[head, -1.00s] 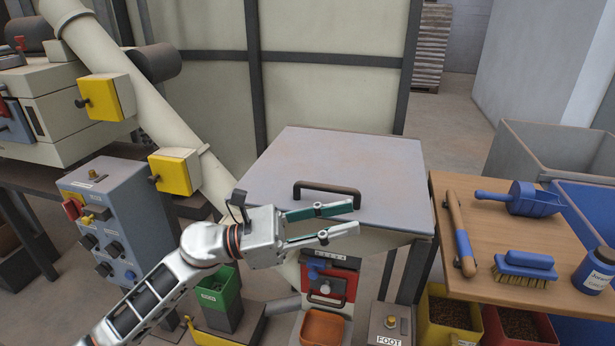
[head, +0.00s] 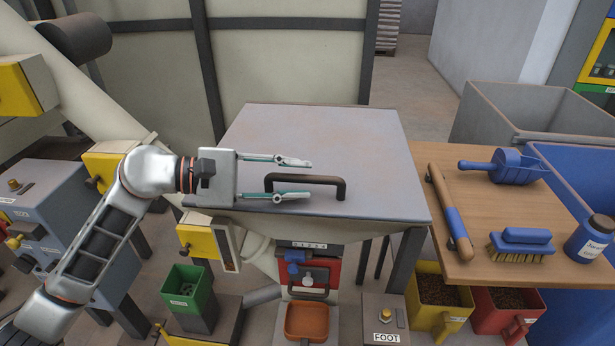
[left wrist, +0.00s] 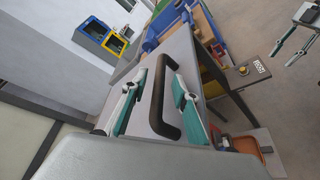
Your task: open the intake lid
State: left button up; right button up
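The intake lid (head: 320,130) is a flat pale grey panel lying shut on the hopper. Its dark bar handle (head: 341,188) stands near the front edge. My left gripper (head: 310,179) is open over the lid, one finger on the far side of the handle and one on the near side. In the left wrist view the handle (left wrist: 164,85) shows between the two spread fingers, with gaps visible; I cannot tell whether either touches it. My right gripper (left wrist: 285,38) shows at the top right of the left wrist view, its fingers apart and empty; it is outside the head view.
A wooden side table (head: 405,165) at the right holds a blue scoop (head: 515,168), a blue-handled roller-like tool (head: 452,210), a brush (head: 522,243) and a jar (head: 590,238). A yellow box (head: 200,242) and an orange tray (head: 307,320) are below the lid. The lid top is clear.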

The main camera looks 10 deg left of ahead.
pick_arm(q)
jog(key=shift+x, duration=1.45)
jog(key=shift+c, duration=0.5)
pick_arm(e)
jog(key=shift+a, duration=0.1)
pick_arm(q)
grip_shut()
jog(key=shift+w+r, duration=0.1)
jog(key=shift+r, duration=0.3)
jog(key=w+r+n+p, duration=0.1)
jog(key=w+r+p, duration=0.2)
jog(key=r, duration=0.5)
jog(key=w+r+n+g+p, duration=0.1)
jog(key=w+r+p, duration=0.2)
jog(key=r, duration=0.5)
jog(key=w+r+n+g+y+p, duration=0.1)
jog(key=w+r+n+p, duration=0.1)
jog(key=w+r, duration=0.3)
notch_tip(320, 180, up, 3)
jog(key=shift+f+p, duration=0.1)
jog(key=shift+p, duration=0.35)
pick_arm(e)
notch_tip(320, 180, up, 8)
jog(key=a, duration=0.1)
jog(key=shift+w+a+y, duration=0.2)
jog(key=shift+w+y, duration=0.1)
jog(key=shift+s+f, duration=0.1)
jog(key=shift+f, duration=0.05)
